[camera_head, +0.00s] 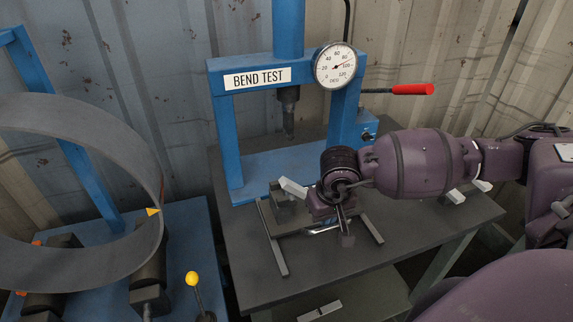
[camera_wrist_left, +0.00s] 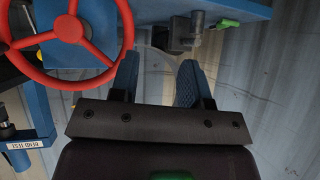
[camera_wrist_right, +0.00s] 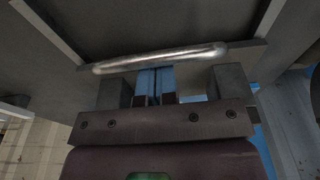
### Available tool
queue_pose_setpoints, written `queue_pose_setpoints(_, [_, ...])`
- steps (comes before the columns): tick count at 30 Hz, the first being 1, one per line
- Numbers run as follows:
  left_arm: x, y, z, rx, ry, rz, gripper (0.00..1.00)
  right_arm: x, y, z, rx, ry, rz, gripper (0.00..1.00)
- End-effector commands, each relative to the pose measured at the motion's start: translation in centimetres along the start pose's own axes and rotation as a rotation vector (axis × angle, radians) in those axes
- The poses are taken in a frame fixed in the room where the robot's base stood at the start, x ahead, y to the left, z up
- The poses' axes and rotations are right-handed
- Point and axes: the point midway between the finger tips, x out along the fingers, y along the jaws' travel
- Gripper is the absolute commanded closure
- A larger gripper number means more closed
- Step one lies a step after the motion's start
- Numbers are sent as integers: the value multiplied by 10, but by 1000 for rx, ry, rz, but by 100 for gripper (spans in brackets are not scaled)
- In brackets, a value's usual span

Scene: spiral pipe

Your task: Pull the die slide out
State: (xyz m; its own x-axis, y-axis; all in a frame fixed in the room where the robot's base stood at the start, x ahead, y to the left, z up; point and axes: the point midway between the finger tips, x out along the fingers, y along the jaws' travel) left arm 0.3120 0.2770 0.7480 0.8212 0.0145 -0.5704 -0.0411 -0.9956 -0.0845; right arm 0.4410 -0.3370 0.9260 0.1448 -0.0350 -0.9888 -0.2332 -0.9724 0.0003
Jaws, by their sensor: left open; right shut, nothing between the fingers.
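The die slide (camera_head: 290,222) is a grey metal carriage on dark rails on the table in front of the press. A bright silver bar handle shows at its near side in the head view (camera_head: 322,229) and across the right wrist view (camera_wrist_right: 160,57). My right gripper (camera_head: 344,226) is over the near right end of the slide and hides part of it. Its blue fingers (camera_wrist_right: 154,84) are shut together and empty, with tips at the bar; I cannot tell whether they touch it. My left gripper (camera_wrist_left: 157,78) is open and empty, seen only in its wrist view.
The blue bend test press (camera_head: 232,150) stands behind the slide, with a gauge (camera_head: 335,66) and a red-handled lever (camera_head: 412,90). A large steel ring (camera_head: 90,104) stands at left. The grey table (camera_head: 250,262) has bare room at its front.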

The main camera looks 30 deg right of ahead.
Motion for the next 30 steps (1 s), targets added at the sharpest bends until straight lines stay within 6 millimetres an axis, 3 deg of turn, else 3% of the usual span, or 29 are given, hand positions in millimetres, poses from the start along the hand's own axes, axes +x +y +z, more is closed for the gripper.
queue_pose_setpoints(6, [0, 0, 0, 0, -1, 0, 57, -2, 0, 15, -1, -2, 0, 100])
queue_pose_setpoints(11, [-1, 0, -3, 0, 2, 0, 57, -6, 0, 12, 0, 1, 0, 100])
queue_pose_setpoints(30, [-8, -2, -35, -1, 42, -1, 57, -56, 0, -5, 1, 3, 0, 100])
